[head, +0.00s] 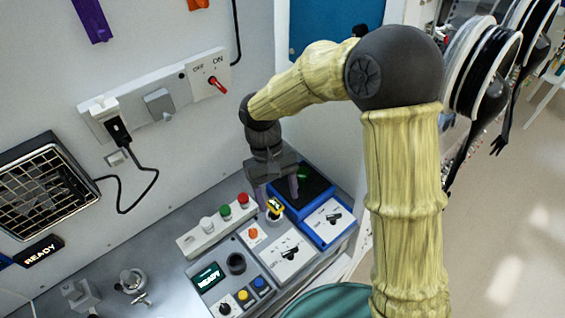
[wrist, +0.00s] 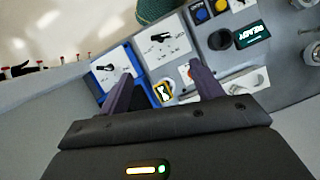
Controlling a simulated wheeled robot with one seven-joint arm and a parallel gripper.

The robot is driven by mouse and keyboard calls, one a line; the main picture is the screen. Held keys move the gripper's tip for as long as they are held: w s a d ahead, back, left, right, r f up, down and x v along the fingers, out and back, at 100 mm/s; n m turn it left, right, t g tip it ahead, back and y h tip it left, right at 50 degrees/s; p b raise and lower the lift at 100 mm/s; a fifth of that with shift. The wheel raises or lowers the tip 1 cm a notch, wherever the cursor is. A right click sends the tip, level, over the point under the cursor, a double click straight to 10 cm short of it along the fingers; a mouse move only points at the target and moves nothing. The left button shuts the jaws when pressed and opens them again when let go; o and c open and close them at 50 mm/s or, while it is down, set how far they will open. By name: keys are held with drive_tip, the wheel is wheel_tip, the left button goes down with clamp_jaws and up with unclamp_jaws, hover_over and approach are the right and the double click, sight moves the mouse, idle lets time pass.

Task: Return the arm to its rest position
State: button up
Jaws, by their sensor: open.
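My arm reaches out over the control bench, bent downward at the wrist. My gripper (head: 278,196) points down above the panels, its two dark purple fingers apart. A small yellow-and-black part (head: 275,208) shows just below and between the fingers. In the wrist view the open fingers of my gripper (wrist: 160,76) stand on either side of the yellow-and-black part (wrist: 163,92). I cannot tell whether either finger touches it. Nothing is seen gripped.
A blue-framed panel (head: 329,222) with a dial lies right of my gripper. A grey panel (head: 268,276) with knobs and a READY display (head: 208,277) lies in front. A button strip (head: 197,235) is left. The wall holds a power strip (head: 142,118) and a grille heater (head: 45,185).

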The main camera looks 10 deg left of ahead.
drive_tip(key=s+d+r+m+t+y, duration=0.1)
drive_tip(key=d+m+t, duration=0.2)
drive_tip(key=d, duration=0.8)
drive_tip(key=s+d+r+m+t+y, duration=0.1)
drive_tip(key=d+m+t, duration=0.2)
drive_tip(key=d, duration=0.9)
drive_tip(key=shift+d+r+m+y, duration=0.2)
drive_tip(key=shift+r+m+y, duration=0.15)
drive_tip(key=shift+m, duration=0.25)
